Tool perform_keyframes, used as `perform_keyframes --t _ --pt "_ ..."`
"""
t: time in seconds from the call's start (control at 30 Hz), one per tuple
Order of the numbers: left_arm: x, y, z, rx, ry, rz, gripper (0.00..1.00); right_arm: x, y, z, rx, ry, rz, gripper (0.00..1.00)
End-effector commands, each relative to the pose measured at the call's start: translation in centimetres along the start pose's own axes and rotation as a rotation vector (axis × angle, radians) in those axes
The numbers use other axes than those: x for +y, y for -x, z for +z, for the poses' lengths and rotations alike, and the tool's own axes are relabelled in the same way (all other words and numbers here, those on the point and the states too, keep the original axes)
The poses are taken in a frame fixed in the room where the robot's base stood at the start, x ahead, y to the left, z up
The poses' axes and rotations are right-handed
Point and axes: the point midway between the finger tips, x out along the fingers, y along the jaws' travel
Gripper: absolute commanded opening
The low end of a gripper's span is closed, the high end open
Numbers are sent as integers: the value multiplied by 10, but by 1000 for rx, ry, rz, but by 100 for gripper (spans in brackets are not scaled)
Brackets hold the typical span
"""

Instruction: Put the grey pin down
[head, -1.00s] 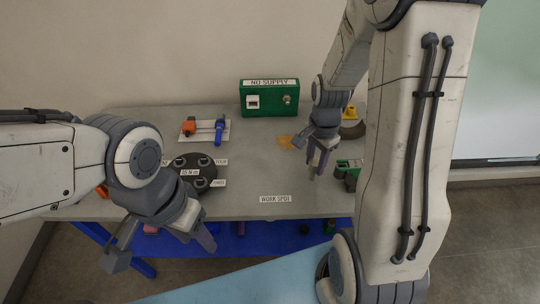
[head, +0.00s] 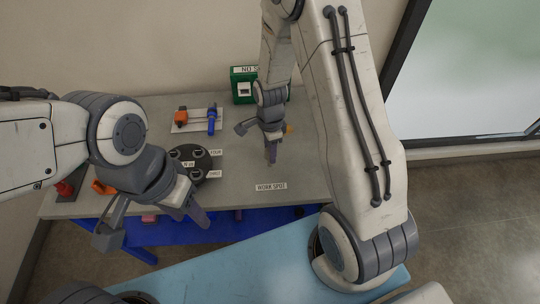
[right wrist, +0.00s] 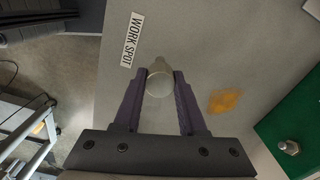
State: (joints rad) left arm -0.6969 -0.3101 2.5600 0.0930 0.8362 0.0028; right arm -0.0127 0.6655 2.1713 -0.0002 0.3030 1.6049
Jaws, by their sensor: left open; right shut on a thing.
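The grey pin (right wrist: 159,80) is between the fingers of my right gripper (right wrist: 160,88), seen nearly end-on in the right wrist view. My right gripper (head: 270,158) is shut on it and points down over the table, just behind the WORK SPOT label (head: 271,187). In the head view the pin is too small and covered to make out. In the right wrist view the label (right wrist: 132,40) lies to the upper left of the pin. I cannot tell whether the pin touches the table. My left gripper (head: 153,228) is open and empty near the table's front left edge.
A dark round holder (head: 201,166) with labels stands left of my right gripper. Behind it a white plate (head: 194,127) carries orange and blue parts. Bare table surrounds the label.

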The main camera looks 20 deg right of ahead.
Motion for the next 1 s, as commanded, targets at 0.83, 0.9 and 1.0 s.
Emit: perform_keyframes --t 0.83,0.9,1.0 --pt "1 9 0 0 0 0 50 1 -40 0 0 2 2 70" --pt "1 9 0 0 0 0 50 1 -40 0 0 2 2 70" --pt "1 9 0 0 -1 0 50 1 -40 0 0 2 2 70"
